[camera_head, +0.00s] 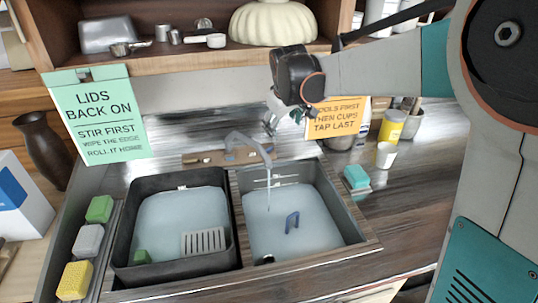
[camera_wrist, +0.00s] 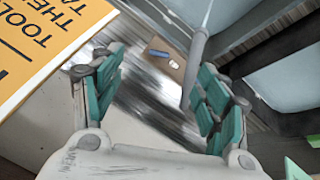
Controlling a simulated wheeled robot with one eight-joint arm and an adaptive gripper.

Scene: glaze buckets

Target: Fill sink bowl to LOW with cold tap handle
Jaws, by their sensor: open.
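The right sink bowl (camera_head: 345,213) holds pale water; a thin stream (camera_head: 268,190) falls into it from the grey tap spout (camera_head: 248,143). Dark level lines show on its back wall, their lettering too small to read. Behind the sink is a brown tap plate (camera_head: 243,155). In the wrist view a small blue bar (camera_wrist: 159,53), perhaps the cold tap handle, and a pale piece lie on that plate, beside the spout (camera_wrist: 196,62). My gripper (camera_wrist: 160,92) is open and empty, above and behind the tap, with the plate seen between its teal fingers.
The left bowl holds a dark tub (camera_head: 122,250) with water and a slotted grey piece. A blue hook-like item (camera_head: 292,221) shows in the right bowl. Sponges (camera_head: 75,280) line the left edge. An orange sign (camera_head: 340,116), yellow jar (camera_head: 392,126) and white cup (camera_head: 386,155) stand right.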

